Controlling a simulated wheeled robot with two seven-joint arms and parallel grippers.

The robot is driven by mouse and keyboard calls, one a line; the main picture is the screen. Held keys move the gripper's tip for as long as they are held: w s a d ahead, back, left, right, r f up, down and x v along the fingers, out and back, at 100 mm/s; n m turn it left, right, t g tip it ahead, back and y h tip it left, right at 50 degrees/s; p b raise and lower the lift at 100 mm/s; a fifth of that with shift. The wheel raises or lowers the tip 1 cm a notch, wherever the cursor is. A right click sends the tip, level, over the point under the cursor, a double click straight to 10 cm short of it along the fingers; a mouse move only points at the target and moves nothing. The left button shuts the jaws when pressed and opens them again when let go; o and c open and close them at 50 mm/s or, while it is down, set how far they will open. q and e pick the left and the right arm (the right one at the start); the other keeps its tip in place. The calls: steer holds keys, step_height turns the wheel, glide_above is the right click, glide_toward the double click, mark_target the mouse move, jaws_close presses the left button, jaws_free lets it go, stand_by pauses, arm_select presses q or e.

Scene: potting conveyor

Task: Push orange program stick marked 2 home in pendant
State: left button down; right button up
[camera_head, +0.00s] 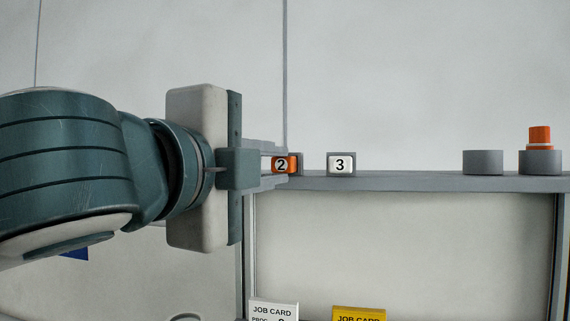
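The orange program stick marked 2 (283,165) is at the left end of a grey ledge, its numbered face towards me. A small grey block (300,163) shows just behind its right side. My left gripper (280,166) comes in from the left, one finger above the stick and one below, and looks shut on it. The fingers and palm hide the stick's left side. I cannot tell how deep the stick sits in anything. I cannot make out the pendant for certain. My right gripper is not in view.
Right of the stick, a grey block with a white face marked 3 (340,165) stands on the ledge (410,181). Further right are a grey round holder (482,162) and another (540,162) with an orange piece (540,136). White (273,311) and yellow (359,314) job cards stand below.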

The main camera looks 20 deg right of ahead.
arm_select(q)
steer(key=shift+s+a, duration=0.1)
steer(key=shift+s, duration=0.1)
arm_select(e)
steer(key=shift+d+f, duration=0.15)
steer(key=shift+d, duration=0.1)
arm_select(q)
steer(key=shift+s+a, duration=0.2)
steer(key=shift+s, duration=0.1)
steer(key=shift+s+a+b, duration=0.2)
steer(key=shift+s+b, duration=0.05)
steer(key=shift+b, duration=0.05)
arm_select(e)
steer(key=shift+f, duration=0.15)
arm_select(q)
steer(key=shift+s, duration=0.1)
steer(key=shift+s+a, duration=0.2)
steer(key=shift+s, duration=0.05)
steer(key=shift+s+a, duration=0.1)
steer(key=shift+s, duration=0.05)
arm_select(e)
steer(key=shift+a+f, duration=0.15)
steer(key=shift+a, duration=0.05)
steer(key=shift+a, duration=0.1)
arm_select(q)
steer(key=shift+s+a, duration=0.1)
steer(key=shift+a, duration=0.05)
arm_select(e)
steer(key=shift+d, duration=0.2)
